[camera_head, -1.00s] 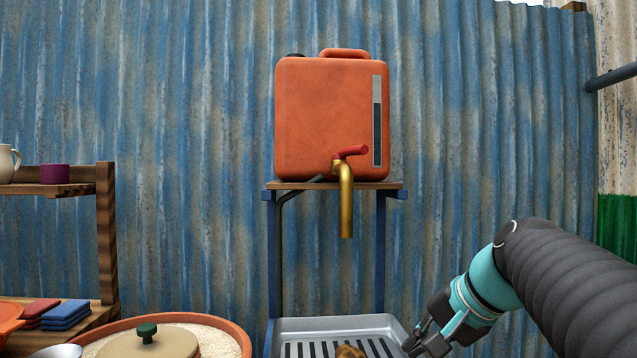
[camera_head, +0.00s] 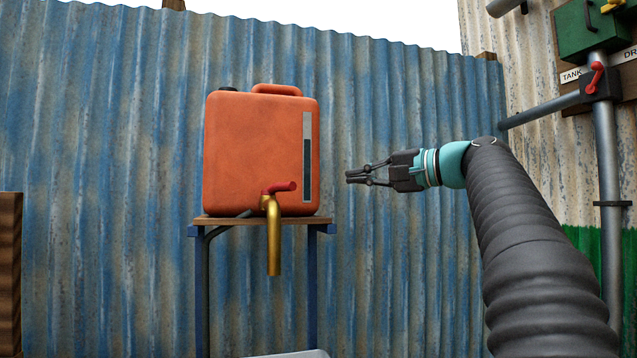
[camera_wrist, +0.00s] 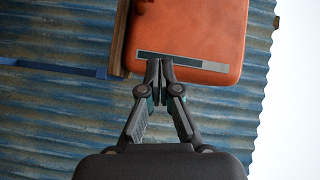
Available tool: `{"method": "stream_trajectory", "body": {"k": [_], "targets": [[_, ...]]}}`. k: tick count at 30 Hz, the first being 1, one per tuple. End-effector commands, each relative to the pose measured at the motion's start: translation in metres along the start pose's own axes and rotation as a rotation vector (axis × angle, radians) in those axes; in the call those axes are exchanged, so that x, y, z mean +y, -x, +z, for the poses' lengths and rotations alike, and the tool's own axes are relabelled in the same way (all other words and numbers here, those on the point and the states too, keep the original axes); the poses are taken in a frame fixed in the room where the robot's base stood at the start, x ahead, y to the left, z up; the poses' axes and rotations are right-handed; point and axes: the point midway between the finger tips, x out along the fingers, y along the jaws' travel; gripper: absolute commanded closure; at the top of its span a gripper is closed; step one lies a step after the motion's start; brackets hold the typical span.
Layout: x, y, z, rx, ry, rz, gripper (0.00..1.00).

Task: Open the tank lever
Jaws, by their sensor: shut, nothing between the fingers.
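An orange tank (camera_head: 260,150) stands on a shelf. A brass tap (camera_head: 273,235) with a red lever (camera_head: 280,188) is at its lower front; this lever lies nearly level. Another red lever (camera_head: 596,76) sits on a dark valve block (camera_head: 600,88) on the pipes at the upper right, beside a label reading "TANK" (camera_head: 571,76); it stands roughly upright. My gripper (camera_head: 350,177) is shut and empty, in the air right of the tank and well left of the valve block. In the wrist view, its fingertips (camera_wrist: 160,70) overlap the tank's level strip (camera_wrist: 182,62); I cannot tell contact there.
A grey horizontal pipe (camera_head: 540,110) and a vertical pipe (camera_head: 607,160) meet at the valve block. A green box (camera_head: 585,32) is above it. A label beginning "DR" (camera_head: 629,56) is cut off. The shelf (camera_head: 225,221) has blue legs. Corrugated walls close off the back and right.

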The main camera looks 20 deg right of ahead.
Motion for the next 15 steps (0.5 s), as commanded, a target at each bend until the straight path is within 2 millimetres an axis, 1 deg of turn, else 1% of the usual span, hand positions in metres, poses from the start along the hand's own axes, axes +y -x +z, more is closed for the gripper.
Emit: {"method": "stream_trajectory", "body": {"k": [5,15], "targets": [[-0.001,-0.022,0.001,-0.004,-0.002,0.001,1.0],[0.0,-0.085,0.001,-0.004,-0.002,0.003,1.0]]}}
